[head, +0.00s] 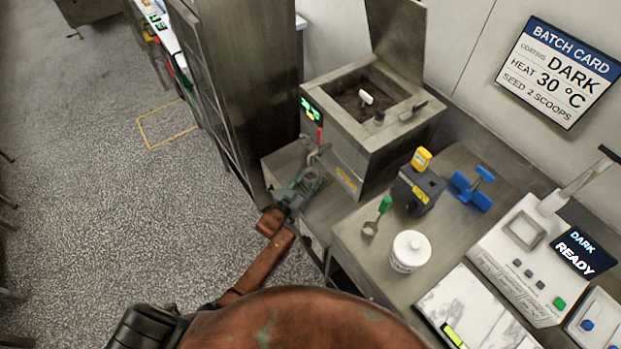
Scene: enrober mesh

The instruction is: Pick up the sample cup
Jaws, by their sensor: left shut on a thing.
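My left gripper (309,179) is at the small metal ledge in front of the steel tank, below the tank's red-handled tap (319,140). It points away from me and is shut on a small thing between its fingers. This looks like the sample cup, but the fingers hide most of it. I cannot tell whether it touches the ledge. My right gripper is not in view.
The open steel tank (385,140) holds dark chocolate. On the counter to the right are a green-handled scoop (376,217), a white lidded tub (409,252), a dark grey device (417,189) and a blue object (473,188). A tall steel cabinet (250,80) stands left.

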